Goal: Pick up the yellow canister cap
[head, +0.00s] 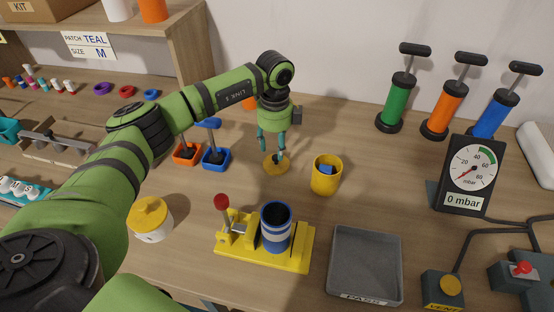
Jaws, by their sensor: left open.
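A flat yellow canister cap (277,167) lies on the wooden table near the middle. My left gripper (272,150) points down right over it, its teal fingers open; I cannot tell whether a fingertip touches the cap. A yellow canister (326,180) stands open to the right of the cap, with something blue inside. My right gripper is not in view.
A white canister with a yellow lid (150,214) stands at the left front. A yellow clamp stand (294,259) holds a blue-striped cup (275,232). A grey tray (340,242) lies right of it. Orange (186,159) and blue (216,162) bins sit left of the gripper.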

